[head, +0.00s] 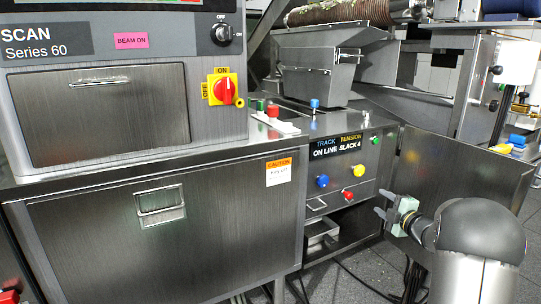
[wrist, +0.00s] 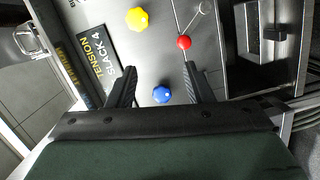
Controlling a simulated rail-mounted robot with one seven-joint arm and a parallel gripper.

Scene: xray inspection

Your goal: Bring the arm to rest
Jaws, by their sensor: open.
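My gripper (head: 385,220) is at the lower right of the head view, in front of the control panel (head: 342,170) of the steel cabinet. In the wrist view my gripper (wrist: 157,85) has its two black fingers spread apart, with nothing between them. A blue knob (wrist: 162,95) shows beyond and between the fingers. A red knob (wrist: 184,43) and a yellow knob (wrist: 138,19) are further up in that view. The fingers look apart from the panel, though the exact gap is hard to tell.
An open cabinet door (head: 465,170) stands right of the panel, behind my arm. An open bay with a metal tray (head: 322,232) lies below the panel. The scanner housing (head: 110,110) with a red rotary switch (head: 224,90) is at left. Cables lie on the floor.

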